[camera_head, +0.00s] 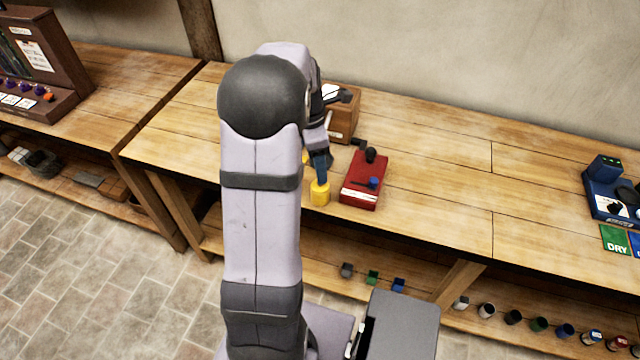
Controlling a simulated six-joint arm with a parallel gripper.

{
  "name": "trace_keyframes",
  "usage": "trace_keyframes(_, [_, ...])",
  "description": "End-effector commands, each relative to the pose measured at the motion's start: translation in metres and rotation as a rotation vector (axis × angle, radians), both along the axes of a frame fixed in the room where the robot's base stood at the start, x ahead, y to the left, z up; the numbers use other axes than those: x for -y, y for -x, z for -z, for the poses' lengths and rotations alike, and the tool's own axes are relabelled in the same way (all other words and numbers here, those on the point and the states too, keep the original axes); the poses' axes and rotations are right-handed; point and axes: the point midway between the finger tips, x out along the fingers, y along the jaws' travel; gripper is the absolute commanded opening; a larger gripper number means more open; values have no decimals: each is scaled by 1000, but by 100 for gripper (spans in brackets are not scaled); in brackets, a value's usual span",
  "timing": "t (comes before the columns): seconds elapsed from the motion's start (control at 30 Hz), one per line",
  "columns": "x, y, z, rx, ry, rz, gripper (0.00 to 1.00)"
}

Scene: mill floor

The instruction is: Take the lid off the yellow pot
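The yellow pot (320,195) stands near the front edge of the wooden workbench (440,160), just left of a red device. My gripper (320,172) points down at the top of the pot. A dark blue finger-like part reaches its top, and I cannot tell whether it touches. The pot's lid cannot be made out separately. A small yellow patch (305,157) shows behind the gripper, partly hidden by my arm. The gap between the fingertips is too small and too covered to judge.
The red device (362,190) with a black knob stands close right of the pot. A wooden box (343,120) stands behind. A blue device (605,195) sits far right beside a green DRY card (615,239). Several small pots line the lower shelf. The bench's middle right is clear.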

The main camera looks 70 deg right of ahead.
Motion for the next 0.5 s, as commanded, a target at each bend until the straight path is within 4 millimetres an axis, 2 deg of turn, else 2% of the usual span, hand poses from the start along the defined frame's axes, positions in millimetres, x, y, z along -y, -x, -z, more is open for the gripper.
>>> trace_keyframes(0.1, [-2,1,0,-24,-20,-191,59])
trace_keyframes(0.2, [-3,1,0,-36,-30,-306,59])
trace_keyframes(0.5, [-3,1,1,-48,-38,-416,59])
